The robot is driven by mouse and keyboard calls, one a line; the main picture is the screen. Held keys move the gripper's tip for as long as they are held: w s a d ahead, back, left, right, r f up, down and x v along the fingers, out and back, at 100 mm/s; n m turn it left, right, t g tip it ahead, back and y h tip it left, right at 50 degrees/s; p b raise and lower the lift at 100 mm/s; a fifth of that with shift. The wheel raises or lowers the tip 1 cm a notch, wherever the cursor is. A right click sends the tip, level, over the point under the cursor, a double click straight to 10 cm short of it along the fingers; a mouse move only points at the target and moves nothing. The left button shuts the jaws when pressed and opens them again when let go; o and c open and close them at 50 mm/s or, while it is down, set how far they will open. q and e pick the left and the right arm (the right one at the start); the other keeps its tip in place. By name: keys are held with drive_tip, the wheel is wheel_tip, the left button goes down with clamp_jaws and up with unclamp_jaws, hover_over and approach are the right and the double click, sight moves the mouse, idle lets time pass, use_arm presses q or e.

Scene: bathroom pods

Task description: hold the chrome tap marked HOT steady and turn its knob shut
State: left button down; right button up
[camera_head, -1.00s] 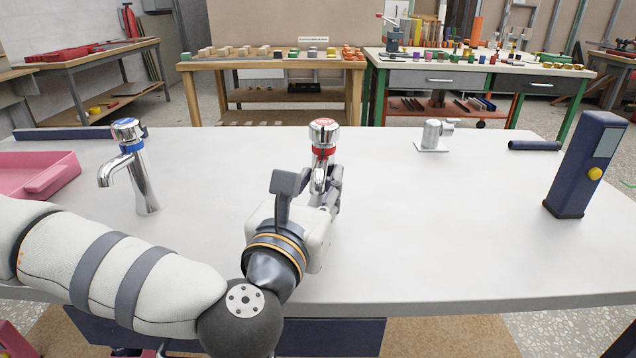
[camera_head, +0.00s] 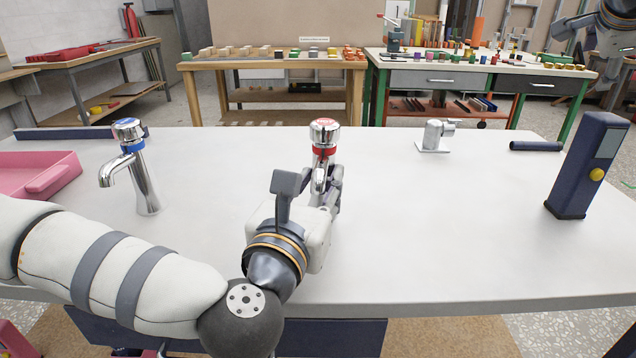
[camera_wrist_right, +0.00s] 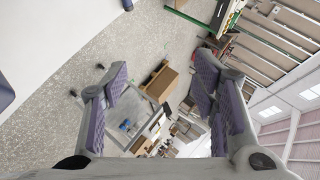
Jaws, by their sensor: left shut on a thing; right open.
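The chrome tap with a red band and red-topped knob (camera_head: 324,133) stands upright near the middle of the white counter; I take it for the one marked HOT, though its lettering is too small to read. My left gripper (camera_head: 325,188) is shut on this tap's body below the red band, hiding most of its lower part and spout. The knob above is uncovered, and nothing touches it. My right gripper (camera_wrist_right: 162,78) is open and empty in the right wrist view, with floor and distant furniture between its fingers. Part of it or its arm shows at the head view's top right corner.
A blue-banded chrome tap (camera_head: 140,170) stands left on the counter (camera_head: 430,230). A pink tray (camera_head: 50,178) is at far left.

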drive_tip(key=w+a+n+y, duration=0.1)
drive_tip(key=a+n+y, duration=0.35)
drive_tip(key=a, duration=0.75)
drive_tip(key=n+g+y, duration=0.4)
drive_tip(key=n+y, duration=0.1)
drive_tip(key=n, duration=1.7)
hover_over(327, 123)
drive_tip(key=shift+w+f, duration=0.15)
drive_tip(key=shift+f, duration=0.4)
wheel_tip(327, 123, down, 8)
drive_tip(key=shift+a+f, duration=0.1)
drive_tip(key=c, duration=0.9)
